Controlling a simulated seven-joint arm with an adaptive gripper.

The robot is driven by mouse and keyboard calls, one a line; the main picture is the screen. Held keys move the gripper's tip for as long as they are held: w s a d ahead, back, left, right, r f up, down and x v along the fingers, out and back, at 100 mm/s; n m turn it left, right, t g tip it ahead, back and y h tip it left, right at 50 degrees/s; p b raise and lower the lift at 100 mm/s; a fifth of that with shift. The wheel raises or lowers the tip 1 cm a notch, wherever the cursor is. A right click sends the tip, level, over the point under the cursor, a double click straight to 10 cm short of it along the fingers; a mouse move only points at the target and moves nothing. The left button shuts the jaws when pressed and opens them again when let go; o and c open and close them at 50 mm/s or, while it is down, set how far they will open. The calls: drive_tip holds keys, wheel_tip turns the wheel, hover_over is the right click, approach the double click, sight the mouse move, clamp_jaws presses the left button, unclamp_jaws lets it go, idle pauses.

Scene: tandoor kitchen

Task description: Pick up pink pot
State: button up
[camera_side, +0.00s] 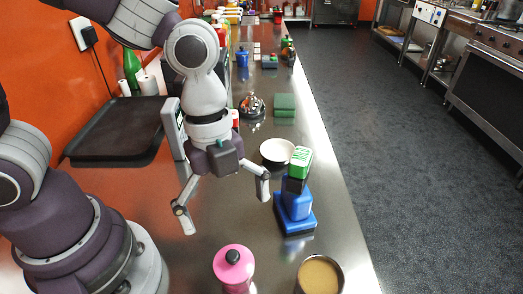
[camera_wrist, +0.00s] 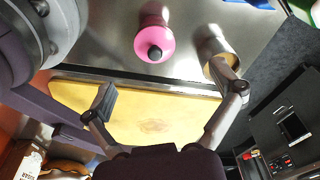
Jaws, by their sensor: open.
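The pink pot (camera_side: 233,266) has a black knob on top and stands upright on the steel counter, at the bottom of the side view. It also shows at the top middle of the wrist view (camera_wrist: 155,35). My gripper (camera_side: 223,205) is open and empty, above the counter and behind the pot in the side view. Its fingers are spread wide in the wrist view (camera_wrist: 165,85), with the pot beyond the fingertips and between their lines. Nothing touches the pot.
A cup of brown liquid (camera_side: 319,275) stands right of the pot. A blue stand with a green-topped block (camera_side: 296,205) and a white bowl (camera_side: 277,151) are near my right finger. A black tray (camera_side: 117,132) lies at left. A yellow board (camera_wrist: 140,115) shows in the wrist view.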

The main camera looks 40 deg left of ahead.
sight(233, 258)
drive_tip(key=shift+m, duration=0.3)
drive_tip(key=f, duration=0.3)
drive_tip(key=s+d+f, duration=0.1)
drive_tip(key=f, duration=0.6)
drive_tip(key=shift+s+d+f, duration=0.2)
drive_tip(key=shift+d+f, duration=0.05)
drive_tip(key=shift+d, duration=0.1)
drive_tip(key=shift+c, duration=0.3)
drive_tip(key=c, duration=1.3)
